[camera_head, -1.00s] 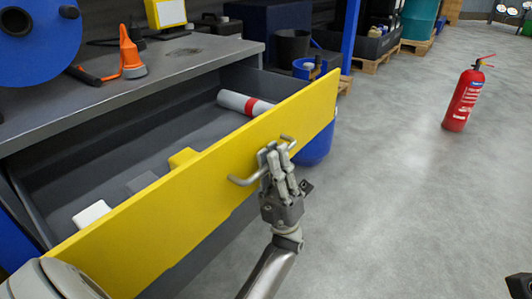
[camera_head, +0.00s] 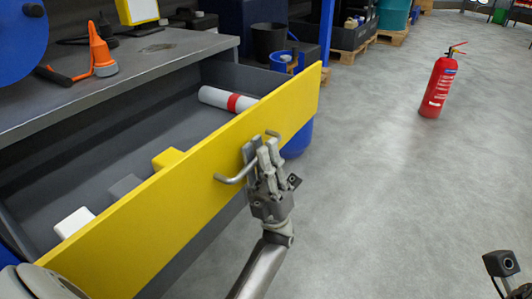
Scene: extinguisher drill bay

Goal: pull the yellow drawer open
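The yellow drawer (camera_head: 150,225) stands well out from the grey workbench, its inside open to view.
In the drawer lie a white tube with a red band (camera_head: 228,100), a yellow block (camera_head: 168,158), a grey block (camera_head: 125,186) and a white block (camera_head: 74,222). A red extinguisher (camera_head: 438,85) stands on the floor at right. The floor between is clear.

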